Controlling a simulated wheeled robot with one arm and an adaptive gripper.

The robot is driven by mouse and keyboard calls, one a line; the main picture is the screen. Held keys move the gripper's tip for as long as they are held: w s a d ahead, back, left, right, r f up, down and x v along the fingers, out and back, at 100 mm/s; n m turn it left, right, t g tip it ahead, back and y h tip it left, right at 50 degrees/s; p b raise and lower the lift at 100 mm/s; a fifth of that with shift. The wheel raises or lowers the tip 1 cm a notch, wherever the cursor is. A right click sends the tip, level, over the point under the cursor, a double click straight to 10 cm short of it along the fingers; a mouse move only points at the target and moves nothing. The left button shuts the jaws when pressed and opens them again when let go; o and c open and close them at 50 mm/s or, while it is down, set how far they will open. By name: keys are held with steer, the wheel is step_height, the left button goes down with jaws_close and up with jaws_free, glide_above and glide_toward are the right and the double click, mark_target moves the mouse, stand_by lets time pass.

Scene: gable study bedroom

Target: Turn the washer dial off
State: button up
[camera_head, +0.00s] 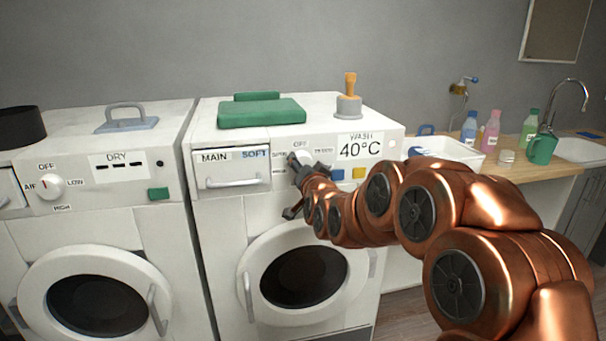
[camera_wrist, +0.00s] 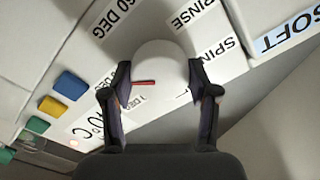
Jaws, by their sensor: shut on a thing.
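The washer dial is a round white knob (camera_wrist: 160,62) on the right machine's front panel. In the head view only a small part of it shows (camera_head: 302,157), below the OFF label (camera_head: 301,144). My gripper (camera_wrist: 158,82) is shut on the knob, with one dark finger on each side in the wrist view. In the head view my gripper (camera_head: 298,172) covers most of the dial. A red mark (camera_wrist: 143,83) on the knob points to the left in the wrist view, towards the side of the coloured buttons. Labels around the knob include RINSE and SPIN. I cannot see OFF in the wrist view.
Blue (camera_wrist: 70,85) and yellow (camera_wrist: 52,106) buttons sit beside the dial. A detergent drawer (camera_head: 232,170) lies left of it and a round door (camera_head: 303,277) below. The dryer (camera_head: 90,220) stands to the left, a counter with bottles and sink to the right.

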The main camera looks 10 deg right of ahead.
steer(key=shift+n+b, duration=3.55)
steer(key=shift+n, duration=9.25)
steer(key=o, duration=1.2)
steer(key=shift+c, duration=0.2)
steer(key=s, duration=1.2)
